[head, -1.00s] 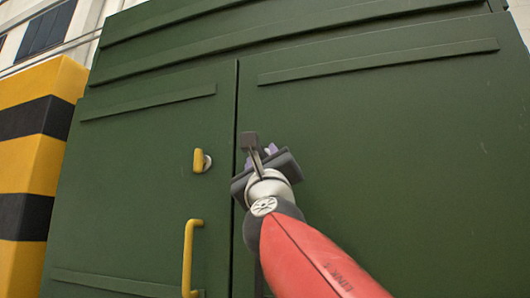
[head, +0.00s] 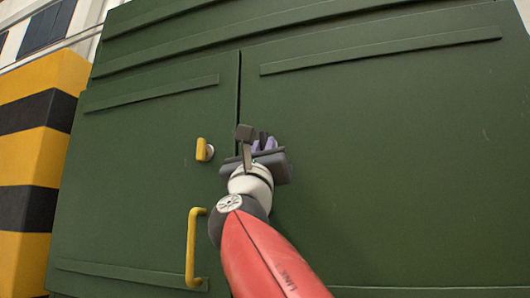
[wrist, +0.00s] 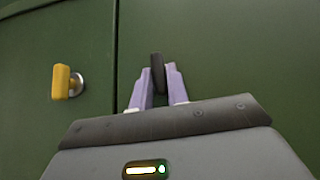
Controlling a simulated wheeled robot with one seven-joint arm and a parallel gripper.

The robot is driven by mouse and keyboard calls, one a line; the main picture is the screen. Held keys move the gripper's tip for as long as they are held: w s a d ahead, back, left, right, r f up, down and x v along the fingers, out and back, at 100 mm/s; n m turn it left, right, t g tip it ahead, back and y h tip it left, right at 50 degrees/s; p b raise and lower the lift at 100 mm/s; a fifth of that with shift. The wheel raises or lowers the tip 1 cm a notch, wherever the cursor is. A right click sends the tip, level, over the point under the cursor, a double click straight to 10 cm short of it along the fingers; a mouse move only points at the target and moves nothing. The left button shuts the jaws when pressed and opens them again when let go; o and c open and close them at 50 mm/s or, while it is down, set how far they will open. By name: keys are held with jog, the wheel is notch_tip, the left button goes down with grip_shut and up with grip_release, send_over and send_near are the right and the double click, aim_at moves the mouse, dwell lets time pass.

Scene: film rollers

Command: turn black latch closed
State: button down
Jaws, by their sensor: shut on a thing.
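The black latch (wrist: 157,72) is on the right green door, just right of the seam between the doors. In the wrist view it stands roughly upright between the two purple fingers of my gripper (wrist: 160,80), which are shut on it. In the head view my gripper (head: 262,143) is seen from behind at the door, and a small dark part of the latch (head: 264,136) shows by the fingers. The latch's base is mostly hidden.
On the left green door (head: 130,190) are a yellow latch on a round metal mount (head: 202,150) and a yellow bar handle (head: 191,250) below it. A yellow-and-black striped block (head: 35,150) stands at far left. The right door (head: 400,170) is otherwise clear.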

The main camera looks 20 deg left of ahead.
jog(key=shift+a+m+h, duration=0.1)
jog(key=shift+m+h, duration=1)
jog(key=shift+h, duration=0.1)
jog(key=c, duration=1.4)
grip_release()
jog(key=b+v, duration=0.5)
jog(key=v, duration=0.2)
jog(key=shift+s+f, duration=0.3)
